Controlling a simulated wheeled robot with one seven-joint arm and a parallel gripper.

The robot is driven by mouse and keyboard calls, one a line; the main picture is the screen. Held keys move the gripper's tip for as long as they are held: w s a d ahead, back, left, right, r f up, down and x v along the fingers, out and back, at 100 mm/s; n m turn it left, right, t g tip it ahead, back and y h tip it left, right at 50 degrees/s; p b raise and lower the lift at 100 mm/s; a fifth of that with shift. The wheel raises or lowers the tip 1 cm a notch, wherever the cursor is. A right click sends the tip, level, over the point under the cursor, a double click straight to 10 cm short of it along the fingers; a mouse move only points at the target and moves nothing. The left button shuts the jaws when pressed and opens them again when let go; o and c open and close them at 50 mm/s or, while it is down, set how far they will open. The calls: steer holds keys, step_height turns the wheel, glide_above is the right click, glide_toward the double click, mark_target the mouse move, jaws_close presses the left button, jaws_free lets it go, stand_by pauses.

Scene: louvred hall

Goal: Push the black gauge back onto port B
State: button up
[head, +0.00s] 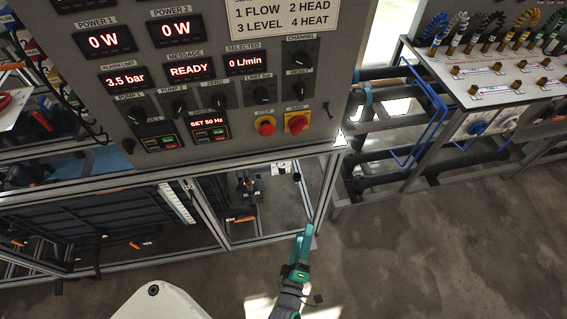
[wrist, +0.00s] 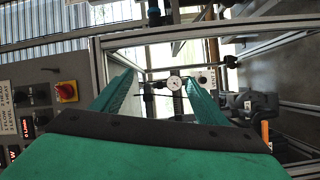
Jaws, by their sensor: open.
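In the wrist view, a small round gauge (wrist: 174,83) with a white dial and dark rim shows beyond my open fingers, between their tips in the picture. It is beside dark pipework. A small white label plate (wrist: 206,78) is just right of it, its lettering too small to read. I cannot tell which port is B or how the gauge sits on it. My gripper (wrist: 160,76) is open and empty, with teal fingers. In the head view my gripper (head: 308,229) is low, in front of the metal frame. The gauge cannot be made out there.
A grey control panel (head: 215,140) with displays, knobs and red buttons hangs over the open metal frame (head: 318,190). An orange-handled valve (head: 240,219) sits inside the frame. A bench with hoses (head: 490,75) stands at right. The floor (head: 440,260) at lower right is clear.

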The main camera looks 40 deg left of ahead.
mark_target(285, 164)
steer(key=w+a+f+n+g+y, duration=0.1)
steer(key=w+a+n+y, duration=0.1)
steer(key=w+a+n, duration=0.3)
steer(key=w+a+f+n+g+y, duration=0.1)
steer(key=w+a+n+g+y, duration=0.1)
steer(key=w+a+n, duration=0.4)
steer(key=w+a+f+n+g+y, duration=0.1)
steer(key=w+a+f+n+y, duration=0.1)
steer(key=w+a+n, duration=0.4)
steer(key=shift+w+a+g, duration=0.15)
steer(key=shift+w+a, duration=0.45)
steer(key=shift+a, duration=0.45)
steer(key=shift+w+a+g, duration=0.1)
steer(key=shift+w+a, duration=0.55)
steer(key=shift+a, duration=0.45)
steer(key=shift+w+a+g, duration=0.15)
steer(key=shift+w+a, duration=0.45)
steer(key=shift+a, duration=0.45)
steer(key=shift+x, duration=1.1)
steer(key=shift+w, duration=0.2)
